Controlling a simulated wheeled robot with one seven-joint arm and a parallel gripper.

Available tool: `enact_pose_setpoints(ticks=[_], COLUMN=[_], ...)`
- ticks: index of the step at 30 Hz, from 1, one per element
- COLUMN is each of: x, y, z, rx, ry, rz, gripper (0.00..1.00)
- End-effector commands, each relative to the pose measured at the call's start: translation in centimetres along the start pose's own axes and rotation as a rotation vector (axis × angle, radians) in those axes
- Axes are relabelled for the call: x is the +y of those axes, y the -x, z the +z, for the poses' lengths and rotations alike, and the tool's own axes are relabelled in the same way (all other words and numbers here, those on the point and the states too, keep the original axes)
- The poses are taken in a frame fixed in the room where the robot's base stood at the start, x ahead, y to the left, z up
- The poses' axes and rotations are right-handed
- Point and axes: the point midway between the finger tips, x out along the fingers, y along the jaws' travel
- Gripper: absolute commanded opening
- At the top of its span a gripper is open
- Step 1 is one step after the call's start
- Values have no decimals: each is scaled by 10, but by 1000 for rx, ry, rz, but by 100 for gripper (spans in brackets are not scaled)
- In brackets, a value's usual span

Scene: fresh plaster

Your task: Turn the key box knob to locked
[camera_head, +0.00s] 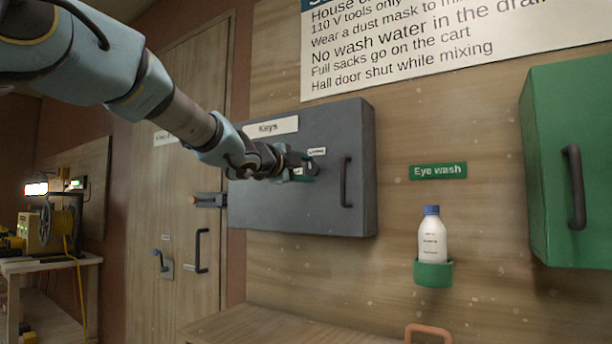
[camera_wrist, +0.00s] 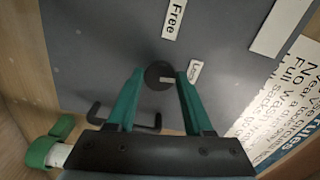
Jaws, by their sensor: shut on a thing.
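The grey key box (camera_head: 330,215) hangs on the wooden wall, with a "Keys" sign on top and a dark handle (camera_head: 346,182) at its right. In the wrist view its round dark knob (camera_wrist: 157,70) sits between the teal fingertips of my gripper (camera_wrist: 160,76), which is shut on it. A pale pointer mark on the knob points right, roughly toward the "Locked" label (camera_wrist: 195,71). The "Free" label (camera_wrist: 173,18) is farther up in that view. In the head view my gripper (camera_head: 306,168) is at the box front and hides the knob.
An eye wash bottle (camera_head: 432,240) stands in a green holder right of the box. A green cabinet (camera_head: 575,165) is at the far right. A wooden door (camera_head: 180,210) is at the left, and a bench top (camera_head: 270,325) lies below the box.

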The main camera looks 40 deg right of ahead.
Motion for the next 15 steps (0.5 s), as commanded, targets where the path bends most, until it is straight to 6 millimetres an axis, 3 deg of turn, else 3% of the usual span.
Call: enact_pose_setpoints(ticks=[15], x=[1], y=[0], z=[0], rx=[0], ry=[-165], rz=[2], gripper=[0])
